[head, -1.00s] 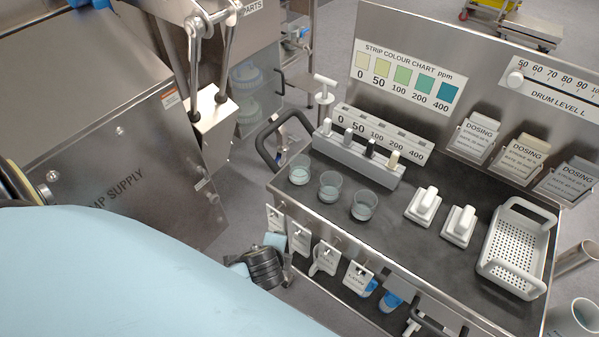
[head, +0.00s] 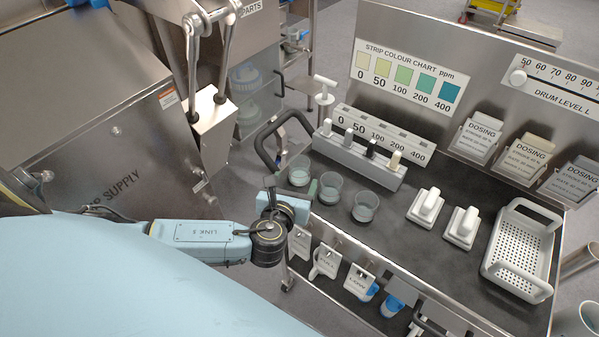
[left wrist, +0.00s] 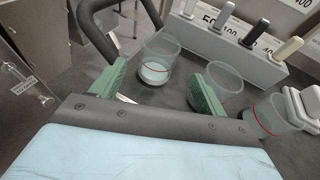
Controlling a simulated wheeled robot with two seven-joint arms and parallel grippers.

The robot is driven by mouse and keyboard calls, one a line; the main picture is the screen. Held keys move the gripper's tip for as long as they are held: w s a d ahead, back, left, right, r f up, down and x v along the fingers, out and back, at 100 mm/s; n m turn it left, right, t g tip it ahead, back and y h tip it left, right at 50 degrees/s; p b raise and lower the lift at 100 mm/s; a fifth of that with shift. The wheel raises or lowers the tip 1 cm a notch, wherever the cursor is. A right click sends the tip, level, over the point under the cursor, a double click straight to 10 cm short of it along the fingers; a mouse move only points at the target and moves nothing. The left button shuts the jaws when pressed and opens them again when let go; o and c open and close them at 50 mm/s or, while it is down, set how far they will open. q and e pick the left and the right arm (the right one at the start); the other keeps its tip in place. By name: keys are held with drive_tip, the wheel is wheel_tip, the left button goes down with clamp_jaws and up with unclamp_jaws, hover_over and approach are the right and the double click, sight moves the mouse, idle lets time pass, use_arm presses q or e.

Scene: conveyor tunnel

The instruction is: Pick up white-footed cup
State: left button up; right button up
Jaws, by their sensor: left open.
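Three clear cups stand upright in a row on the dark worktop: the left cup (head: 299,171), the middle cup (head: 331,188) and the right cup (head: 365,206). The left cup shows the palest, whitish base, also in the left wrist view (left wrist: 156,70). Foot colours are hard to tell apart. My left gripper (head: 291,191) is open and empty at the worktop's left edge, just in front of the left cup. In the left wrist view, its green fingers (left wrist: 157,78) are spread, with the left cup beyond and between them. My right gripper is not in view.
Behind the cups is a grey holder (head: 357,160) with upright coloured pegs. A black handle (head: 268,150) rises at the worktop's left end. Two white-handled blocks (head: 428,205) and a white perforated basket (head: 517,255) stand to the right. Tags hang below the front edge.

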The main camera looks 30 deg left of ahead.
sight(297, 175)
use_arm(q)
drive_tip(key=b+x, duration=0.1)
drive_tip(key=x, duration=0.6)
drive_tip(key=shift+a, duration=0.1)
drive_tip(key=c, duration=1)
